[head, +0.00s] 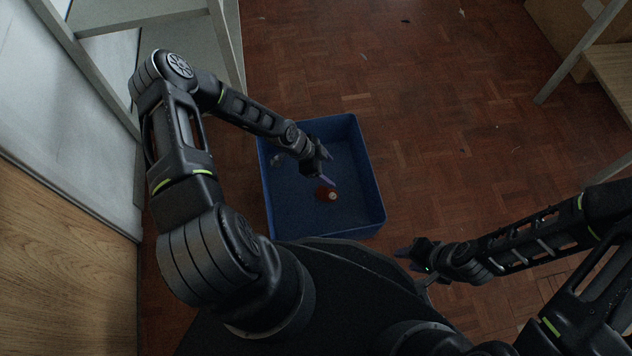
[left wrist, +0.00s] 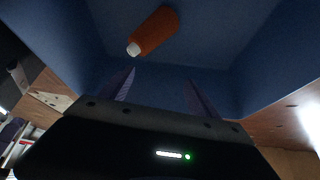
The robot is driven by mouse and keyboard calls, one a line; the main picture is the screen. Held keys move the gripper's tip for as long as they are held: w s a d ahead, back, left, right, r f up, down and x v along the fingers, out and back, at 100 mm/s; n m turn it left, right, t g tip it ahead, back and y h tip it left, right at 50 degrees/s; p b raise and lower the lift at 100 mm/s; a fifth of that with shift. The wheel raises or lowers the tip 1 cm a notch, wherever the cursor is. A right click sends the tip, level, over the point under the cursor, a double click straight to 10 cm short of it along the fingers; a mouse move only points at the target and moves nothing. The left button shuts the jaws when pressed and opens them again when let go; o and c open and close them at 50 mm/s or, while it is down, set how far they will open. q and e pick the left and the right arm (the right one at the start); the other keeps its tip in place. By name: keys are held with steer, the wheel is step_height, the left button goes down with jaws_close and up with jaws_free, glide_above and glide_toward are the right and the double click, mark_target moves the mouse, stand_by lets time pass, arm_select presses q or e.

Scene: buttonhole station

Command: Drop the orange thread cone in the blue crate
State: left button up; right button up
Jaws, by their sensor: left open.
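The orange thread cone (head: 326,194) lies on its side on the floor of the blue crate (head: 374,185). In the left wrist view the cone (left wrist: 155,33) shows its white tip, and the crate's inner walls (left wrist: 240,60) surround it. My left gripper (head: 327,168) is over the crate, its fingers apart with nothing between them, and the cone is apart from the fingertips. In the left wrist view the open fingers (left wrist: 160,85) point toward the cone. My right gripper (head: 405,252) is outside the crate at its lower right; its finger gap is too small to make out.
A small grey item (head: 277,160) lies in the crate near its left wall. A wooden-fronted cabinet (head: 65,260) and a grey metal frame (head: 228,50) stand at left. A shelf unit (head: 610,75) and a cardboard box (head: 570,25) are at upper right. The parquet floor (head: 440,120) between is mostly clear.

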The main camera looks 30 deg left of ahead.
arm_select(q)
steer(key=p+v, duration=0.2)
steer(key=v, duration=0.5)
steer(key=shift+r+p, duration=0.3)
steer(key=shift+r, duration=0.05)
steer(key=shift+s+a, duration=0.15)
stand_by(0.6)
